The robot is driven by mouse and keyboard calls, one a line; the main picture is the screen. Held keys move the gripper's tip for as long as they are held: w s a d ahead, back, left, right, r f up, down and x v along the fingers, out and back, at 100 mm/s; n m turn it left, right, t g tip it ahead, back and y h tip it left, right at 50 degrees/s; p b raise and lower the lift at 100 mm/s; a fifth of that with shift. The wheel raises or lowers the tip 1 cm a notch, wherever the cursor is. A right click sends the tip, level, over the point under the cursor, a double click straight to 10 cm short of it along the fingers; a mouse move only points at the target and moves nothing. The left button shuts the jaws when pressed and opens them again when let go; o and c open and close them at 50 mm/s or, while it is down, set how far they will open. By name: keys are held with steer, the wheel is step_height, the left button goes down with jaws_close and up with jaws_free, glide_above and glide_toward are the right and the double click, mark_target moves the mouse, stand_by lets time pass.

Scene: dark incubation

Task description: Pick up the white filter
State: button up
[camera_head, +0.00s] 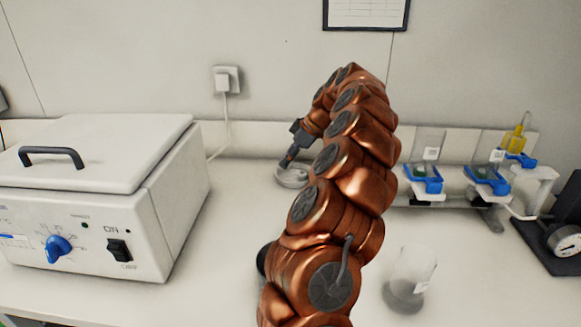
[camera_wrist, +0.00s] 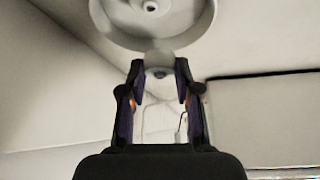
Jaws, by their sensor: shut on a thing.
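My gripper (camera_head: 288,160) reaches down at a shallow round dish (camera_head: 292,178) on the bench, behind my copper arm. In the wrist view my gripper (camera_wrist: 160,70) has its two fingertips drawn in on a small pale round piece, which looks like the white filter (camera_wrist: 158,58). The piece sits between the tips, just below the rim of a larger round pale dish (camera_wrist: 190,38). The filter cannot be made out in the head view.
A white lidded box (camera_head: 95,175) with a blue knob stands at left. A rack with blue clamps (camera_head: 487,180) and a black-based gauge (camera_head: 562,240) are at right. A clear beaker (camera_head: 410,275) stands at front right.

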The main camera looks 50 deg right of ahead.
steer(key=shift+r, duration=3.7)
steer(key=shift+s+a+r+b, duration=0.15)
steer(key=shift+s+a+b, duration=0.15)
steer(key=shift+a+b, duration=0.1)
